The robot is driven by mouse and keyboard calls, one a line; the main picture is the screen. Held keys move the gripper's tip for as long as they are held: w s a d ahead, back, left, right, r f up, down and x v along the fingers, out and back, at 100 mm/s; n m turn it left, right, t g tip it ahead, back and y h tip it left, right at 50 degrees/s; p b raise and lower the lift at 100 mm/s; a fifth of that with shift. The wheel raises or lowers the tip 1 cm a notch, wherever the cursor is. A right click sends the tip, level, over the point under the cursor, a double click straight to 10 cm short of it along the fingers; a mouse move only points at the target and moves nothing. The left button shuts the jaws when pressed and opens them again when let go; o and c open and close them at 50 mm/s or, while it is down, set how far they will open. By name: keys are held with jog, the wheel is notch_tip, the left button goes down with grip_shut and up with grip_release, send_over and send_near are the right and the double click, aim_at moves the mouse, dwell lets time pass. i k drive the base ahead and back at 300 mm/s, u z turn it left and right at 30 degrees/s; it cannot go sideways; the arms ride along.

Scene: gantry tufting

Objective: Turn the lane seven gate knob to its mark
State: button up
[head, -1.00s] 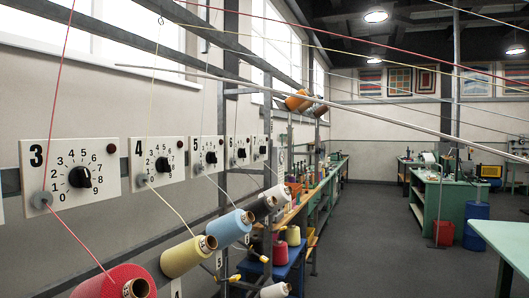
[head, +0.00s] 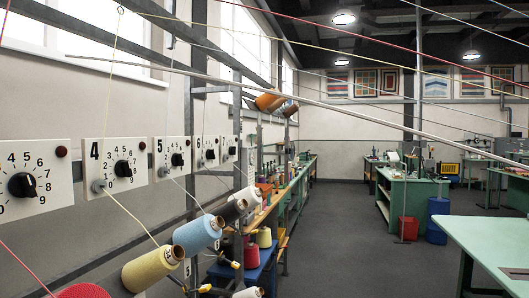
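The lane seven gate plate (head: 225,143) appears to be the small, far white plate at the end of the row on the left wall. Its dark knob (head: 232,151) is tiny, and its number, pointer and mark cannot be read from here. Nearer in the row are the lane six plate (head: 206,143), the lane five plate (head: 170,144) and the lane four plate (head: 113,151), each with a black knob. My gripper is not in view.
Yarn cones, including a yellow one (head: 150,269) and a blue one (head: 198,234), jut out below the plates. Taut yarns and a long pale rod (head: 300,101) cross overhead. A green table (head: 497,236) stands at right. The grey floor (head: 355,240) between is open.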

aim_at(233, 150)
jog(key=z, duration=1.1)
jog(key=i, duration=2.5)
jog(key=u, duration=0.9)
